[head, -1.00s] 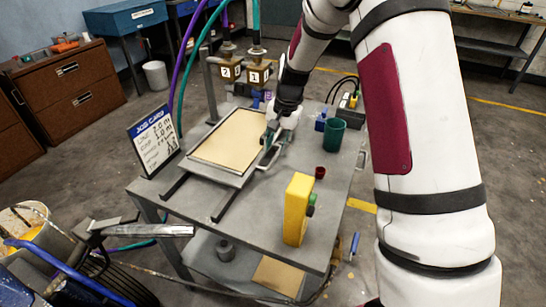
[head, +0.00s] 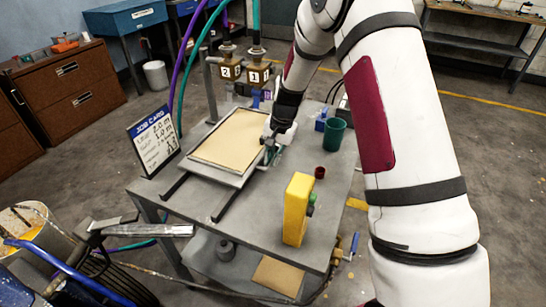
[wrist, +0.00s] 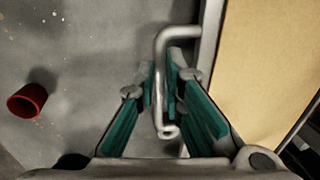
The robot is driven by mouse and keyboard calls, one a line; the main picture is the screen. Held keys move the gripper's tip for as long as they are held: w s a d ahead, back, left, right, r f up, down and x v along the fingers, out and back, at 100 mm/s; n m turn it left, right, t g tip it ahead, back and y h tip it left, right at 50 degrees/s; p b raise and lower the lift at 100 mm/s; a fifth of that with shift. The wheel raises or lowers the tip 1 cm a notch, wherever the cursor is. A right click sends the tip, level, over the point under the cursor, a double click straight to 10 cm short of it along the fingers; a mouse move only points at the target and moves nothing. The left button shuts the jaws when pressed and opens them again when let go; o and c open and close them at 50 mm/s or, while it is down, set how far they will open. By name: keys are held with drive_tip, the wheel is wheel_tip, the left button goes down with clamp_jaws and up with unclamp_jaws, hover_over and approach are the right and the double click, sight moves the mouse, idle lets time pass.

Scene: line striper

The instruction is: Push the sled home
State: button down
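The sled (head: 206,173) is a grey flat frame with a tan sheet (head: 232,138) on it. It sits on two dark rails (head: 228,206) on the grey table, and the rails stick out in front of it. A bent metal rod handle (wrist: 159,100) stands on the sled's side edge, and the tan sheet shows in the wrist view too (wrist: 262,65). My gripper (wrist: 160,84) has its green fingers close on either side of the rod and looks shut on it. In the head view, my gripper (head: 272,152) is at the sled's right edge, and the grip is hard to make out.
A yellow block with a green button (head: 298,209) stands at the table's front right. A small red cup (head: 320,172), a green cup (head: 334,132) and a blue item (head: 321,124) stand right of the sled. A job card (head: 155,141) stands left. Brass pots (head: 232,70) hang behind.

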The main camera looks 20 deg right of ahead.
drive_tip(key=s+a+p, duration=0.1)
drive_tip(key=s+a, duration=0.2)
drive_tip(key=s, duration=0.1)
drive_tip(key=s+a+p, duration=0.2)
drive_tip(key=s+a, duration=0.2)
drive_tip(key=shift+r+p, duration=0.1)
drive_tip(key=shift+p, duration=0.2)
drive_tip(key=shift+s+a, duration=0.1)
drive_tip(key=shift+a, duration=0.05)
drive_tip(key=c, duration=1.7)
unclamp_jaws()
drive_tip(key=shift+a, duration=0.1)
drive_tip(key=shift+r, duration=0.4)
drive_tip(key=r, duration=0.3)
drive_tip(key=s+d+r, duration=0.1)
drive_tip(key=r, duration=0.6)
drive_tip(key=shift+s+d+r, duration=0.2)
drive_tip(key=shift+d+r, duration=0.2)
